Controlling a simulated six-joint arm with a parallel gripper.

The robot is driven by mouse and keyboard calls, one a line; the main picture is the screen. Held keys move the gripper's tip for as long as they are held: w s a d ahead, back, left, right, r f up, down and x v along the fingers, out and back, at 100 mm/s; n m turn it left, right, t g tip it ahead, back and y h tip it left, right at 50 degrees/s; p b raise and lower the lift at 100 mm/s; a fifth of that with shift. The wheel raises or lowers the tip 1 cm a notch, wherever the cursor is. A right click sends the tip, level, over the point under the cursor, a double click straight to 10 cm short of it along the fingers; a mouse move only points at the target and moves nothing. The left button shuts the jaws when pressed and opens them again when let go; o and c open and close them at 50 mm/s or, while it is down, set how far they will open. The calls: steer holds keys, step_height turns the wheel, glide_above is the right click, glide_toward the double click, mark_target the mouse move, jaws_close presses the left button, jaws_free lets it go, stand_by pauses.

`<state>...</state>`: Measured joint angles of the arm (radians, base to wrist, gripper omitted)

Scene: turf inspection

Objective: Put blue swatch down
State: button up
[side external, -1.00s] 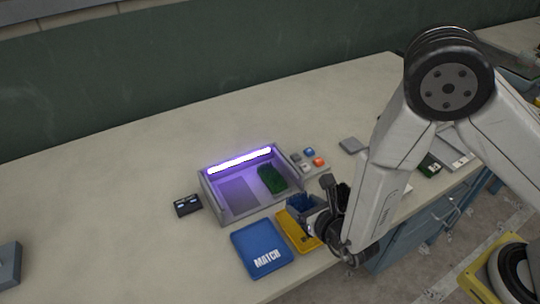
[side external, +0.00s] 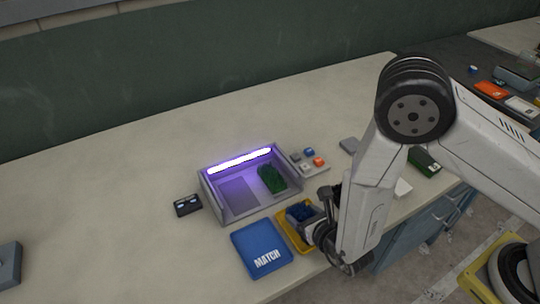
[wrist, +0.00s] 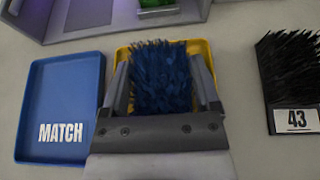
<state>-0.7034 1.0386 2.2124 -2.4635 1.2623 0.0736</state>
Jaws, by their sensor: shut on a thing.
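The blue swatch (wrist: 160,78), a tufted dark blue piece, is between the fingers of my gripper (wrist: 163,88) in the wrist view. My gripper is shut on it, over the yellow tray (wrist: 202,47). In the side view the blue swatch (side external: 301,211) and my gripper (side external: 306,213) are at the yellow tray (side external: 283,219), whose far part is hidden by them. I cannot tell whether the swatch touches the tray floor. The blue tray marked MATCH (side external: 262,248) is empty, left of the yellow tray, and also shows in the wrist view (wrist: 65,95).
A lit inspection box (side external: 207,201) with a green swatch (side external: 271,179) stands behind the trays. A button panel (side external: 310,160) is right of it, a small display (side external: 187,205) left. A black swatch labelled 43 (wrist: 291,75) lies right.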

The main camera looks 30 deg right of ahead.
steer(key=shift+f, duration=0.1)
steer(key=o, duration=1.1)
steer(key=shift+o, duration=0.2)
steer(key=shift+s+r, duration=0.3)
steer(key=shift+s, duration=0.2)
steer(key=shift+v, duration=5.45)
